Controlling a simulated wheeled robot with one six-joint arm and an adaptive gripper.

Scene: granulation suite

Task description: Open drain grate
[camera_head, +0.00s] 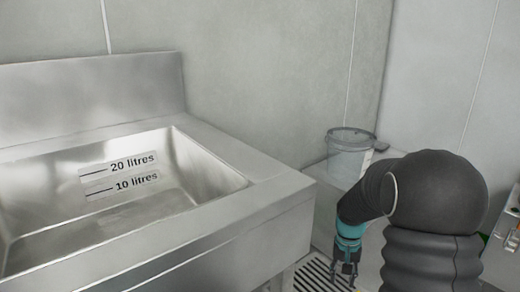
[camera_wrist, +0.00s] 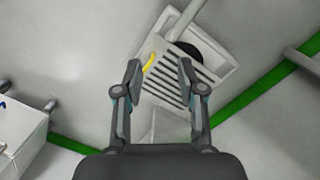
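The drain grate (camera_head: 313,275) is a pale slatted panel low in the head view, partly cut off by the frame edge. It shows more fully in the wrist view (camera_wrist: 178,76), turned at an angle, with dark slots. A curved yellow piece (camera_wrist: 150,63) is at its left edge. A dark round shape (camera_wrist: 204,48) shows beyond the slats; I cannot tell whether it is an opening. My gripper (camera_head: 346,272) points down beside the grate. In the wrist view my gripper (camera_wrist: 161,74) is open, its fingers apart and empty, framing the grate and yellow piece.
A steel sink (camera_head: 235,215) marked in litres fills the left of the head view. A clear bucket (camera_head: 349,155) stands by the back wall. Green strips (camera_wrist: 255,92) cross the floor in the wrist view. A white box-like unit (camera_wrist: 20,135) is at lower left.

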